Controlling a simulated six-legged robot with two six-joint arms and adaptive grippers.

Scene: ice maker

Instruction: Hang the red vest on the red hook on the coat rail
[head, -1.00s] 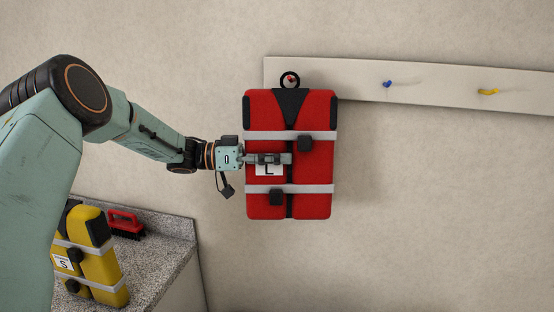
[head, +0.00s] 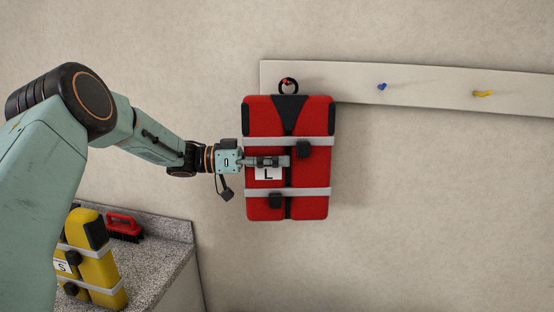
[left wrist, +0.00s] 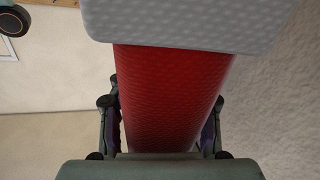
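The red vest (head: 312,177) hangs upright against the wall, with grey straps, black buckles and a white "L" label. The black loop (head: 281,90) at its top is in front of the coat rail (head: 340,82). The red hook (head: 286,80) shows at the upper part of the loop; whether the loop rests on it is hard to tell. My left gripper (head: 272,161) is shut on the vest at its middle, just above the label. In the left wrist view, the red vest (left wrist: 170,95) fills the space between the fingers. My right gripper is not in view.
A blue hook (head: 382,87) and a yellow hook (head: 483,94) are empty on the rail to the right. A yellow vest (head: 95,270) and a red brush (head: 124,224) are on the speckled counter (head: 165,258) at lower left. The wall right of the vest is clear.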

